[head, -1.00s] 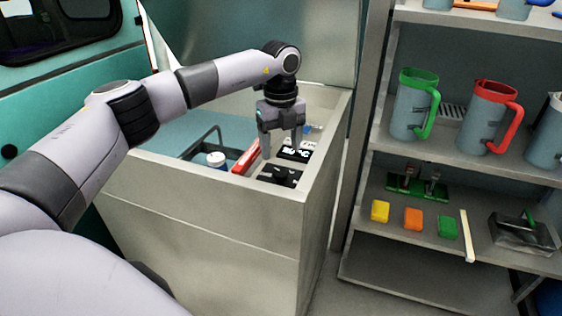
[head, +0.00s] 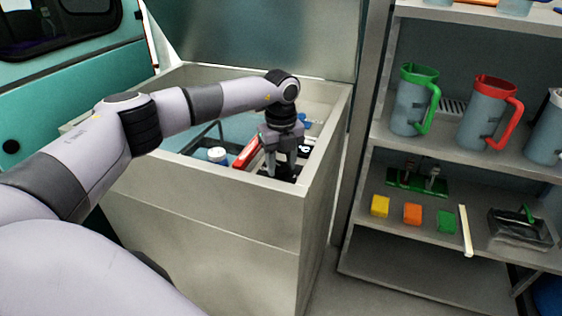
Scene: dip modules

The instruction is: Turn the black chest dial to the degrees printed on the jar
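The open chest (head: 215,225) stands in the middle of the head view. My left gripper (head: 281,174) points down inside its right part, with its fingertips at the black dial panel. The fingers stand a little apart and hide most of the dial, so I cannot tell whether they touch it. The jar (head: 217,155) shows as a white lid over a blue body in the chest's left part. Its printed degrees are too small to read. My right gripper is not in view.
A red object (head: 246,154) lies between the jar and my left gripper. The chest's right wall (head: 325,150) rises close to the gripper. A shelf at right holds a green jug (head: 412,100), a red jug (head: 487,112) and coloured blocks.

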